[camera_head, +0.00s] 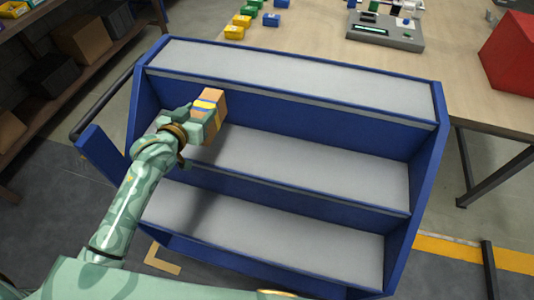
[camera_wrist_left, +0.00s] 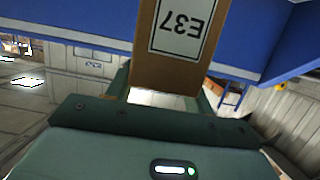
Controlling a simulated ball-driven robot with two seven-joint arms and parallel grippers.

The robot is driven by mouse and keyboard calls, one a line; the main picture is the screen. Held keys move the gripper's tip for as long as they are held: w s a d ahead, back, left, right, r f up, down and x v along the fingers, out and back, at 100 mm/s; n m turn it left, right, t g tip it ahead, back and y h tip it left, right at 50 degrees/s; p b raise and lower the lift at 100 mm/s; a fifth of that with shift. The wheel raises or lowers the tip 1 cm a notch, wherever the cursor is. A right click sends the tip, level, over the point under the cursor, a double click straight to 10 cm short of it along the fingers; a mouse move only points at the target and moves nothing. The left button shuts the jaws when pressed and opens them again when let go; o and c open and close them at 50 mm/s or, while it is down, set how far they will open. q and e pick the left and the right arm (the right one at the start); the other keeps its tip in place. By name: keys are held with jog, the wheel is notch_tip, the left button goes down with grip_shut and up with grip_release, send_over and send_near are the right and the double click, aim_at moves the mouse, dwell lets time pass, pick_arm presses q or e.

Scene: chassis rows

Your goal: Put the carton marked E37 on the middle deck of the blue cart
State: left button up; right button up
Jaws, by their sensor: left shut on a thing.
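The carton marked E37 (camera_head: 212,98) is a small brown box with a yellow and blue band. Its E37 label shows upside down in the left wrist view (camera_wrist_left: 182,28). My left gripper (camera_head: 204,112) is shut on the carton and holds it over the left part of the blue cart (camera_head: 425,170). The cart has three stepped grey decks; the middle deck (camera_head: 310,165) is bare. I cannot tell whether the carton touches the deck. My right gripper is not in view.
The top deck (camera_head: 300,75) and bottom deck (camera_head: 270,233) are bare. A workbench (camera_head: 320,50) behind holds small yellow, green and blue blocks, a grey device (camera_head: 385,30) and a red box (camera_head: 512,55). Shelves with boxes (camera_head: 80,40) stand at left.

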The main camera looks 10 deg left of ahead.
aim_at(193, 107)
pick_arm(q)
jog(key=shift+w+a+r, duration=0.2)
jog(key=shift+w+a, duration=0.85)
jog(key=shift+w, duration=0.2)
notch_tip(193, 107, down, 10)
jog(key=b, duration=0.4)
jog(key=shift+s, duration=0.1)
jog(key=o, duration=1.4)
jog(key=shift+f, duration=0.1)
